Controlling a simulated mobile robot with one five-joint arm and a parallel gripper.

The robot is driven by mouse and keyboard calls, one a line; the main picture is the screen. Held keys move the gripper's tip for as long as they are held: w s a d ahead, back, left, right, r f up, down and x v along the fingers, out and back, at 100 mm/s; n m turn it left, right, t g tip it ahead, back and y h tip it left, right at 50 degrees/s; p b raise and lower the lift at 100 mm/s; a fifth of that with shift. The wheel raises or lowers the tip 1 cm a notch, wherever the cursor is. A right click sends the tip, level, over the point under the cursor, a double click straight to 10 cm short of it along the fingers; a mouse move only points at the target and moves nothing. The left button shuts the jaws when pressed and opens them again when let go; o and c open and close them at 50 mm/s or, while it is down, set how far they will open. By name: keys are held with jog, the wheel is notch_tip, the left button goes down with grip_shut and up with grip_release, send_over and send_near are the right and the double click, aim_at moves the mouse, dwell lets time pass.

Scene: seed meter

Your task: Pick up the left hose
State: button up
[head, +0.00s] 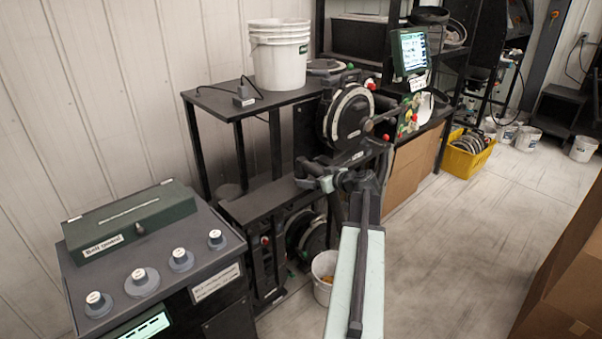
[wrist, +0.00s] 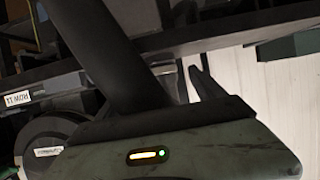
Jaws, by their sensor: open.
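I cannot make out the left hose with certainty in either view; it may be hidden behind my arm or among the dark parts. My gripper (head: 308,173) is open in front of the black seed meter stand, near the round meter housing (head: 347,116) and above the lower housing (head: 306,232). In the wrist view a thick dark finger and a thinner one rise from the gripper's greenish body, with nothing clearly between them. A dark round part and a row label (wrist: 17,98), upside down, show to their left.
A white bucket (head: 279,55) stands on the black table (head: 215,98). A control box with knobs (head: 142,281) is at the front left. A small white bucket (head: 323,275) is on the floor. Cardboard boxes (head: 575,270) are at the right; the floor between is clear.

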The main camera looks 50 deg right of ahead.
aim_at(307, 177)
jog(key=shift+w+f, duration=0.25)
jog(key=shift+w, duration=0.3)
jog(key=b+x, duration=0.1)
jog(key=x, duration=0.4)
jog(key=shift+a+r+b, duration=0.1)
jog(key=shift+r+b, duration=0.1)
jog(key=shift+b, duration=0.1)
grip_shut()
